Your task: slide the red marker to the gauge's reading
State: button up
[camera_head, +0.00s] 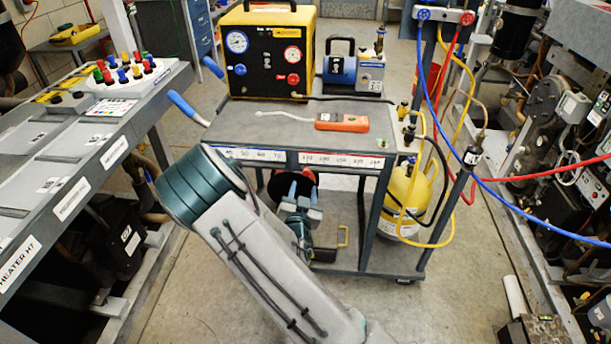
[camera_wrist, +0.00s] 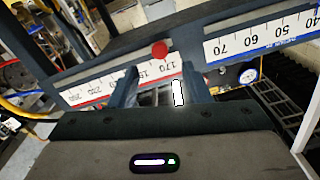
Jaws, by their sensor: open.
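The red marker (camera_wrist: 160,49) is a round red knob on the upper edge of the scale strip (camera_wrist: 220,43), close to the printed 170 in the wrist view. I cannot make it out in the head view. My gripper (camera_wrist: 158,68) is open, its two dark fingers apart with the marker just beyond the tips, seemingly not touching it. In the head view my gripper (camera_head: 302,192) is below the cart's front edge. The blue-rimmed gauge (camera_head: 236,42) and red-rimmed gauge (camera_head: 292,55) are on the yellow-black case; their needles are too small to read.
The grey cart (camera_head: 262,115) carries the case, a blue pump (camera_head: 352,73) and an orange meter (camera_head: 342,122). A yellow cylinder (camera_head: 406,200) and hoses stand at its right. A bench (camera_head: 35,170) is at left. Floor is clear between bench and cart.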

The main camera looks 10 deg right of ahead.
aim_at(306, 174)
jog(key=x, duration=0.6)
jog(key=shift+w+d, duration=0.1)
jog(key=shift+w, duration=0.3)
grip_shut()
